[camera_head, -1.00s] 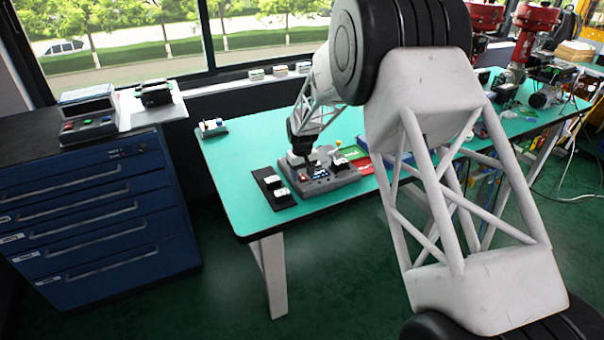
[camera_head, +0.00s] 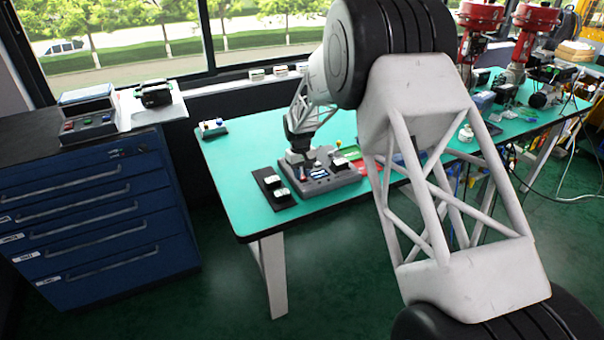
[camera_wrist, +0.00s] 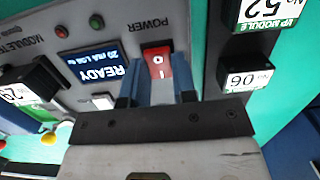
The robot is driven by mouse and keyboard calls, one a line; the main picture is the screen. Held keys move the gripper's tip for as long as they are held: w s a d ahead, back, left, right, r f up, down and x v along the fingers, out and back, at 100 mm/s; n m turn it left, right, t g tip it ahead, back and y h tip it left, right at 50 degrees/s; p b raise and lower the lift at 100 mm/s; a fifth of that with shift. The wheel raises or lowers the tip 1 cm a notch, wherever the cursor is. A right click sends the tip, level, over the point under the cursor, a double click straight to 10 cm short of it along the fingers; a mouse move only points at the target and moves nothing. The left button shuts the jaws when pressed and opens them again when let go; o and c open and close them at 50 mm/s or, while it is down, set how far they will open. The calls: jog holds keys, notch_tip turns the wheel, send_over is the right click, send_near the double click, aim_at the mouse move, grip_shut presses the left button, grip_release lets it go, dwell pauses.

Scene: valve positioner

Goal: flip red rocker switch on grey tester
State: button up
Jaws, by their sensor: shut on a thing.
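The grey tester (camera_head: 342,180) sits on the green bench, and its top panel fills much of the wrist view (camera_wrist: 95,50). The red rocker switch (camera_wrist: 157,66) is on that panel below the word POWER, with its O and I marks showing. My gripper (camera_wrist: 158,90) has one dark finger on each side of the switch's near end and is shut on it. The contact faces are partly hidden. A blue display (camera_wrist: 95,66) beside the switch reads READY. In the head view my gripper (camera_head: 301,158) is low over the tester's left part, and the switch is too small to judge.
A black tray (camera_head: 272,186) with white-labelled modules lies left of the tester. A module labelled 06 (camera_wrist: 248,79) is close to the gripper's right side. Free green bench top (camera_head: 235,165) lies to the left.

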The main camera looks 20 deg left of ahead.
dwell(0.3)
jog(key=o, duration=0.9)
jog(key=shift+w+a+r, duration=0.15)
jog(key=shift+r, duration=1.15)
jog(key=shift+w+a+r, duration=0.15)
jog(key=shift+r, duration=1.1)
jog(key=shift+w+a+r, duration=0.15)
jog(key=shift+r, duration=1.15)
